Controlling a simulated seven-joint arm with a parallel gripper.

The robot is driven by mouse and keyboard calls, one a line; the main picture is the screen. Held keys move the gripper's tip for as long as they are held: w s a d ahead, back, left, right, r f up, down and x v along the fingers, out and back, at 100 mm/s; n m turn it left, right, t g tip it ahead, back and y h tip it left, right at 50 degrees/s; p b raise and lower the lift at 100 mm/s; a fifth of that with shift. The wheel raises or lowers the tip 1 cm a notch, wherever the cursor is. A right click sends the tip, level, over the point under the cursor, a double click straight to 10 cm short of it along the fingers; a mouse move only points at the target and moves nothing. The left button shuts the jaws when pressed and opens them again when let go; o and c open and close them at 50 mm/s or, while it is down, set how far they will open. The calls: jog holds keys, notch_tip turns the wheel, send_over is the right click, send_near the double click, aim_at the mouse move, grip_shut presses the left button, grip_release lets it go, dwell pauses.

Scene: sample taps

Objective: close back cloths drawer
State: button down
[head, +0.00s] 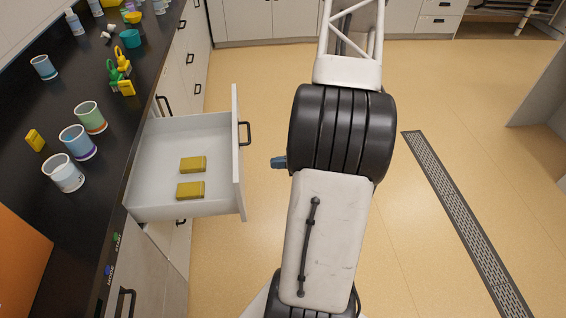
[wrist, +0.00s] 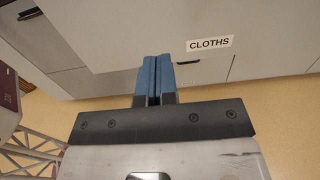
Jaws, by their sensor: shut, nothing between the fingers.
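A pale grey drawer (head: 237,165) is pulled far out of the counter on the left in the head view. It has a black handle (head: 245,133) on its front, and two yellow folded cloths (head: 193,164) lie inside. My gripper (head: 276,162) has blue fingertips; they show just right of the drawer front in the head view, with a gap between. The rest of it is hidden behind my arm. In the wrist view the blue fingers (wrist: 156,78) are shut together and empty. They point toward pale fronts with a CLOTHS label (wrist: 209,43).
The black countertop (head: 100,160) holds several cups, yellow and green items and bottles. More closed drawers and cabinets line the left and back walls. The tan floor (head: 430,100) is open to the right, with a long metal drain grate (head: 455,210).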

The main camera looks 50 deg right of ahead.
jog(key=x, duration=0.9)
jog(key=shift+w+a, duration=0.25)
jog(key=shift+w+a, duration=0.1)
dwell(0.4)
send_over(156, 186)
jog(key=shift+s, duration=0.35)
jog(key=shift+w+a, duration=0.1)
jog(key=shift+w, duration=0.15)
dwell(0.4)
jog(key=shift+w+a+r, duration=0.1)
jog(key=shift+w, duration=0.05)
dwell(0.3)
jog(key=shift+v, duration=7.5)
